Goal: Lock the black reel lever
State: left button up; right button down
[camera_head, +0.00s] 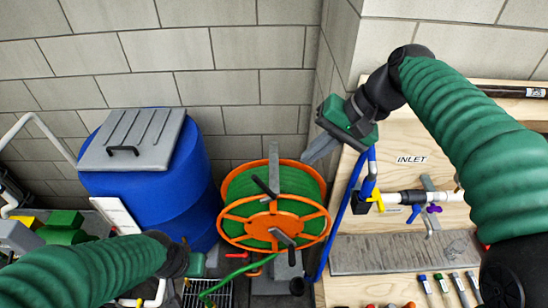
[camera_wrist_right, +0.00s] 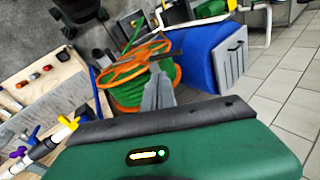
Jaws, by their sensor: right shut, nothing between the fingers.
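The orange reel (camera_head: 322,222) wound with green hose stands on the floor against the wall. A black lever (camera_head: 264,187) sticks out at its upper middle, and a dark handle (camera_head: 283,238) sits at its lower front. I cannot tell which of the two is the reel lever, nor its lock position. My right gripper (camera_head: 318,150) is shut and empty, above and to the right of the reel, apart from it. In the right wrist view its grey fingers (camera_wrist_right: 158,90) overlap the reel (camera_wrist_right: 130,62). My left gripper (camera_head: 197,264) is low, left of the reel; its fingers are unclear.
A blue barrel (camera_head: 190,195) with a grey lid (camera_head: 132,142) stands left of the reel. A wooden panel (camera_head: 400,125) with an INLET label, pipes and valves is at right. A blue hose (camera_head: 340,215) hangs between reel and panel.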

jog(key=shift+w+f, duration=0.2)
jog(key=p, duration=0.2)
send_near(264, 185)
notch_tip(264, 185, down, 3)
jog(key=shift+w+a+f+p, duration=0.2)
jog(key=shift+a+f+p, duration=0.3)
jog(key=shift+a, duration=0.1)
jog(key=shift+w+a+f+p, duration=0.25)
jog(key=shift+a+f+p, duration=0.2)
jog(key=shift+a, duration=0.15)
jog(key=shift+a+f, duration=0.3)
jog(key=shift+a, duration=0.1)
